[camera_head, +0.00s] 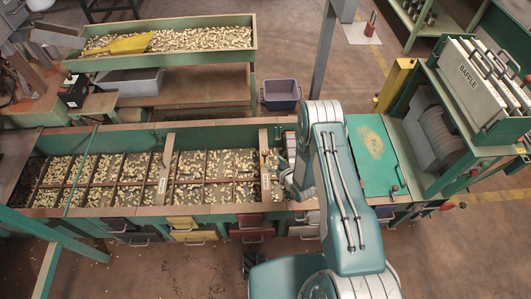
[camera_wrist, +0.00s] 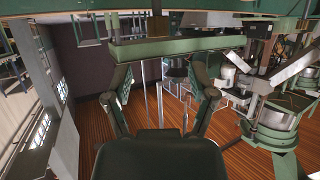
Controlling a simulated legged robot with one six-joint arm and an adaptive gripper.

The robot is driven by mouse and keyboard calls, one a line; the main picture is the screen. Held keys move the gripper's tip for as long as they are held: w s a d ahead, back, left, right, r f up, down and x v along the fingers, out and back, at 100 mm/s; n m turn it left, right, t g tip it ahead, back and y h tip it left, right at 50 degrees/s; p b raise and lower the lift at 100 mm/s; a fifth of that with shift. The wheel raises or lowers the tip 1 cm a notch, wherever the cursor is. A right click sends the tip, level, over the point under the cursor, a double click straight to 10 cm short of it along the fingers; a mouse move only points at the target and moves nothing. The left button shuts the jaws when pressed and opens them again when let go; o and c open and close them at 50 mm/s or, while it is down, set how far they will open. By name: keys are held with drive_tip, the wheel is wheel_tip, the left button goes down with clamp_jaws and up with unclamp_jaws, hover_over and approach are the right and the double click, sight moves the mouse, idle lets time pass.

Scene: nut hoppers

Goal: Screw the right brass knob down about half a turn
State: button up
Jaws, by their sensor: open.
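I cannot make out the right brass knob for sure in either view; my arm and gripper cover part of the right end of the hopper bench. In the head view my gripper (camera_head: 275,162) is at the right wooden divider (camera_head: 265,189) of the long nut hopper (camera_head: 110,212), and its fingers are small and partly hidden. In the wrist view my gripper (camera_wrist: 160,78) has its two fingers spread wide apart with nothing between them. A green bar (camera_wrist: 185,44) crosses beyond the fingertips, with a dark brown block (camera_wrist: 158,24) above its middle.
Shelled nuts fill the divided hopper. A second nut tray (camera_head: 254,60) stands behind with a yellow scoop (camera_head: 125,45). A grey-purple bin (camera_head: 281,92) sits on the floor. A green lid (camera_head: 372,150) and a machine with a BAFFLE panel (camera_head: 465,85) stand right of my arm.

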sight(266, 154)
drive_tip(key=x, duration=0.7)
drive_tip(key=shift+w+f, duration=0.1)
drive_tip(key=shift+w, duration=0.35)
drive_tip(key=shift+w+a+f, duration=0.2)
drive_tip(key=shift+w+a, duration=0.15)
drive_tip(key=shift+d, duration=0.1)
clamp_jaws()
